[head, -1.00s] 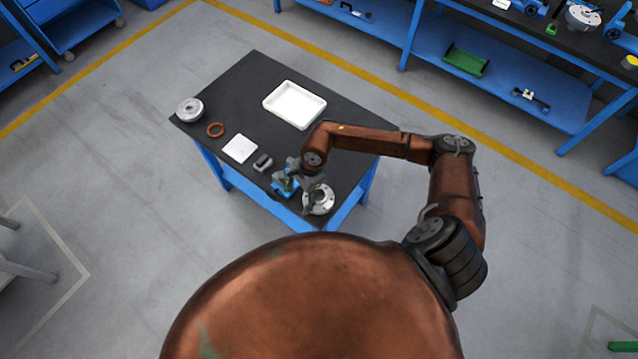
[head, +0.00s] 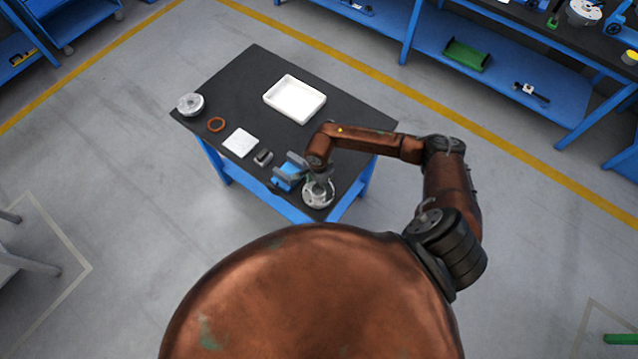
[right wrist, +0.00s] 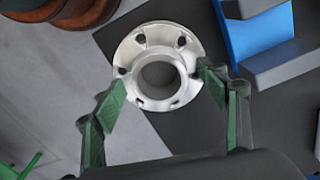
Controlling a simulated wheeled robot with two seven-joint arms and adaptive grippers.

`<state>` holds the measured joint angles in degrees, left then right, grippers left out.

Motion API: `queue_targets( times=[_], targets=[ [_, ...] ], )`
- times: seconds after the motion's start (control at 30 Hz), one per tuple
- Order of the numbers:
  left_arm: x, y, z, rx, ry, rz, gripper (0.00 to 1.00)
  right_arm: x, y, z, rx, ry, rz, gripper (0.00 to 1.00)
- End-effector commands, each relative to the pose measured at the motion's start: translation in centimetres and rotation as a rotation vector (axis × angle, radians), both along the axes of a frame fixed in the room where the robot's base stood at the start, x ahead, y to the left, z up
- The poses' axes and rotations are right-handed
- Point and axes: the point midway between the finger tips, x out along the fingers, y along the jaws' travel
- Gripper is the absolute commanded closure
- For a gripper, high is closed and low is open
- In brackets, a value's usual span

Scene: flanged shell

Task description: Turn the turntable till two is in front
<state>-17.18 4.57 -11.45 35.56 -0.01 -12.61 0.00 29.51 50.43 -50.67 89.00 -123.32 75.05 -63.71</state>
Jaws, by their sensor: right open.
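A silvery round flanged part (head: 318,194) stands at the table's near corner; I cannot tell the turntable apart from it. In the right wrist view the flange (right wrist: 142,90) shows a large centre bore and a ring of holes, and I can read no number on it. My right gripper (head: 318,182) is over this part. In the right wrist view the right gripper (right wrist: 163,84) is open, its green-padded fingers apart at either side of the flange's lower half. Whether they touch it I cannot tell. My left gripper is not in view.
A blue block with grey jaws (head: 287,174) stands close left of the flange. A small grey piece (head: 263,158), a white plate (head: 240,143), an orange ring (head: 216,125), another round metal part (head: 190,104) and a white tray (head: 295,99) lie on the dark table (head: 250,75).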

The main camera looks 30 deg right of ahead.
Motion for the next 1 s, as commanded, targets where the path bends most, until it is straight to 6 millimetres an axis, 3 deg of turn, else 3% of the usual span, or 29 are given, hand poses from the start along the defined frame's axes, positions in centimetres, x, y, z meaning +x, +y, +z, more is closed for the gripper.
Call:
queue_targets(
  times=[0.27,1.0],
  targets=[
    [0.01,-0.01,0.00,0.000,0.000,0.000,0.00,0.00,0.01,-0.13,0.000,0.000,0.000,0.34],
    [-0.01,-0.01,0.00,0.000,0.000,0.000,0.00,0.03,0.02,-0.09,0.000,-0.001,0.000,0.85]
  ],
)
